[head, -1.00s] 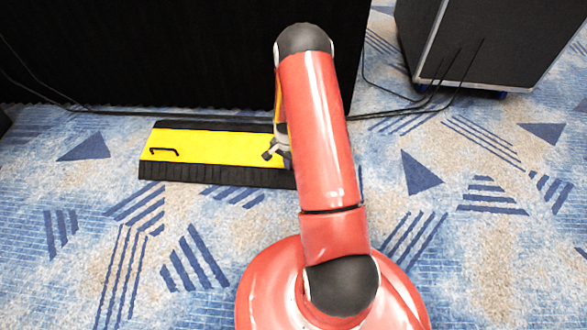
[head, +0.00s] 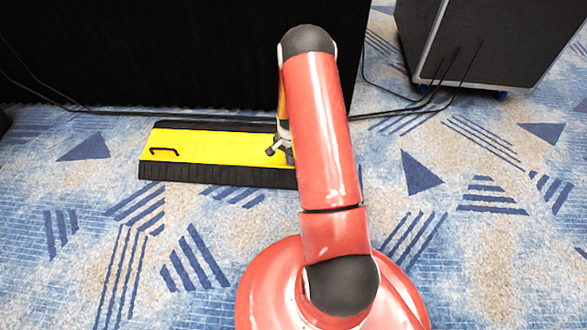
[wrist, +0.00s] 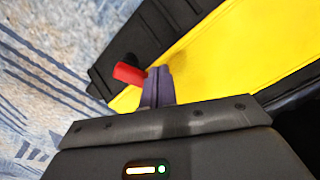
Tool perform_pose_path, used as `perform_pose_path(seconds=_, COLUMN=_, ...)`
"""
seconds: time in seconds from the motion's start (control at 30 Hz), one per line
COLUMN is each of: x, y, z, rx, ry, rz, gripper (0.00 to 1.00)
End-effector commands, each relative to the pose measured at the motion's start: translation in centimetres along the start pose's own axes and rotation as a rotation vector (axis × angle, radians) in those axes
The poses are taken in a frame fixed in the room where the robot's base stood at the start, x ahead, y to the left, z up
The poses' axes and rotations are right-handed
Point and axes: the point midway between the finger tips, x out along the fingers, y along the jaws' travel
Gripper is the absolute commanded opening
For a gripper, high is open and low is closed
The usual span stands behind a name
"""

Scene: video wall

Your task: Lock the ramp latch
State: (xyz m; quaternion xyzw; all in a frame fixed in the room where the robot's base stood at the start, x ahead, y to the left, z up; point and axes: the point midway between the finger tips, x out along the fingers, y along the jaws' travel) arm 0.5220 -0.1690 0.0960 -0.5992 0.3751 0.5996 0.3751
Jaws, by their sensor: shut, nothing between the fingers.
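A yellow and black cable ramp (head: 215,147) lies on the carpet in front of a black curtain, with a black handle (head: 163,151) on its left part. Its yellow top also shows in the wrist view (wrist: 225,55). A red latch lever (wrist: 128,73) shows just left of my fingertips, beside the ramp's yellow edge. I cannot tell if they touch. My gripper (wrist: 158,72) is shut and empty, over the ramp's edge. In the head view my gripper is at the ramp's right part, partly hidden by my arm, and the latch is hidden there.
A black curtain (head: 180,50) stands behind the ramp. Thin black cables (head: 400,108) run along its foot. A dark wheeled case (head: 490,40) stands at the back right. The carpet (head: 100,230) in front and to the left is clear.

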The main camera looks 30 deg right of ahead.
Motion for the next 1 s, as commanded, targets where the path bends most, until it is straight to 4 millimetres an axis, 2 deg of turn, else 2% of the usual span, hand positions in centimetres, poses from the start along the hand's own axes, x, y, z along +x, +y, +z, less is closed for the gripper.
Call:
perform_pose_path(seconds=0.57, x=-0.1, y=0.3, z=-1.0, rx=-0.001, ry=0.001, rz=-0.001, gripper=0.00)
perform_pose_path(seconds=1.0, x=-3.2, y=0.3, z=-1.0, rx=0.000, ry=0.001, rz=0.000, gripper=0.00)
